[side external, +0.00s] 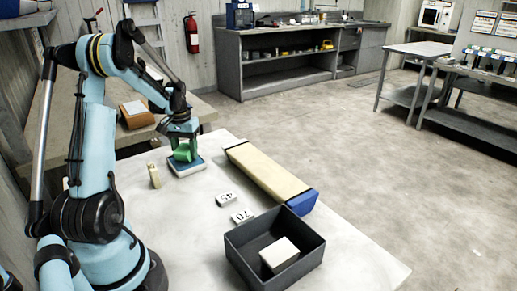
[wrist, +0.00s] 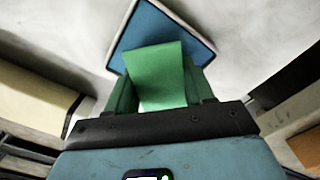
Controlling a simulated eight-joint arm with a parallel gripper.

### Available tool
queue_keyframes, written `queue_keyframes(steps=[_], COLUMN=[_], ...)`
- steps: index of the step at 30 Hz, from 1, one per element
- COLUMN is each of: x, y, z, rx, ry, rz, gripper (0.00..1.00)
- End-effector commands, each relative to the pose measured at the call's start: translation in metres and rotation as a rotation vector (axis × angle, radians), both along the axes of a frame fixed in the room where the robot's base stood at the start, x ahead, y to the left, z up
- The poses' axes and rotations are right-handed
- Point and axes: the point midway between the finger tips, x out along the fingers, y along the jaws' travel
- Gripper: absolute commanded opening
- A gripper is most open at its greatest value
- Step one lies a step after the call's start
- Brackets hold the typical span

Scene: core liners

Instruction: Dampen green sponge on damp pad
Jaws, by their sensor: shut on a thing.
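The green sponge (side external: 183,154) is held between the fingers of my gripper (side external: 184,146). The sponge also shows in the wrist view (wrist: 158,72), with my gripper's fingers (wrist: 155,95) on both sides of it. The damp pad (side external: 187,168) is a blue pad with a pale rim, lying on the table. The pad also shows in the wrist view (wrist: 150,25), behind the sponge. The sponge is directly over the pad, at or very near its surface. I cannot tell whether they touch.
A long cream core liner (side external: 268,172) with a blue end lies right of the pad. Labels 45 (side external: 227,198) and 70 (side external: 242,216) lie beside it. A dark open box (side external: 275,250) holds a white block (side external: 280,255). A small beige block (side external: 154,176) stands left of the pad.

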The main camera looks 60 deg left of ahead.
Motion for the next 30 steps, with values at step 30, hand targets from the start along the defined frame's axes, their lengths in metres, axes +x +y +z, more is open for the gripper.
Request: queue_keyframes(steps=[30], x=[0.0001], y=[0.0001], z=[-0.0074], rx=[0.000], ry=[0.000], rz=[0.000], gripper=[0.28])
